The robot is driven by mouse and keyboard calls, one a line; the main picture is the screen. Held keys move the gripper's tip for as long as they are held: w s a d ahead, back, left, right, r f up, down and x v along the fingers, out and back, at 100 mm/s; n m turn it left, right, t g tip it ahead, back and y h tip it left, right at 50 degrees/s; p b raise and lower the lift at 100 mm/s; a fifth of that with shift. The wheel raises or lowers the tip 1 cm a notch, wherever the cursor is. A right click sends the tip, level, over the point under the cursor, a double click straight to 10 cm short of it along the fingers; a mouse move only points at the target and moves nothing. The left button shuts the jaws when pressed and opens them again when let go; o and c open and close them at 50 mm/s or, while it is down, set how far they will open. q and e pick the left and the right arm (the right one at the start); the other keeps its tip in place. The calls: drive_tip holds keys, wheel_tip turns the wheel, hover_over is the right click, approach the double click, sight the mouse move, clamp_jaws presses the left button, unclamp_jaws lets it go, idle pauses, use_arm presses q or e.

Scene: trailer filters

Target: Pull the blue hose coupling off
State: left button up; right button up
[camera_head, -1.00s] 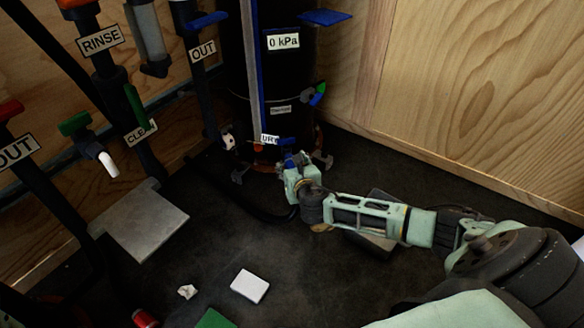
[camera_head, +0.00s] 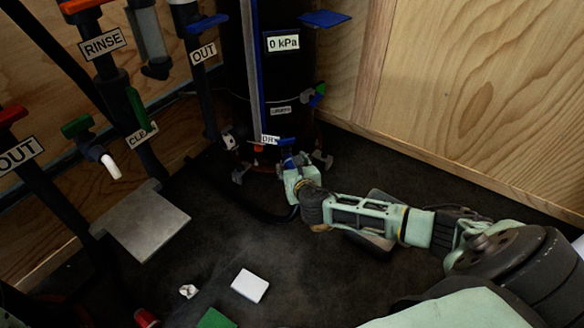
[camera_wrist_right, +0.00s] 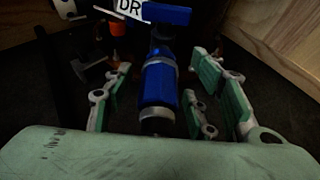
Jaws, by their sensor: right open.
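The blue hose coupling (camera_wrist_right: 158,82) is a blue cylinder with metal bands in the right wrist view, below a blue valve handle (camera_wrist_right: 167,14). It sits at the foot of the black tank (camera_head: 283,80) in the head view, where my arm mostly hides it. My right gripper (camera_wrist_right: 155,95) is open, with its green-padded fingers on both sides of the coupling. A gap shows between the left finger and the coupling; the right finger is closer. In the head view the right gripper (camera_head: 292,168) is at the tank's base. My left gripper is not in view.
Pipes with RINSE and OUT signs and coloured valve handles (camera_head: 76,126) stand at the left. A grey plate (camera_head: 148,222), a white block (camera_head: 250,285) and a red can (camera_head: 145,318) are on the dark floor. A wooden wall (camera_head: 480,90) bounds the right.

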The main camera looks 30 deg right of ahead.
drive_tip(key=shift+p, duration=0.4)
idle(0.3)
clamp_jaws()
idle(0.4)
drive_tip(key=shift+s, duration=0.1)
drive_tip(key=s+p, duration=0.1)
drive_tip(key=s+a+p, duration=0.1)
drive_tip(key=s, duration=0.1)
drive_tip(key=s+a+p, duration=0.1)
drive_tip(key=s+p, duration=0.1)
drive_tip(key=shift+s, duration=0.2)
idle(0.8)
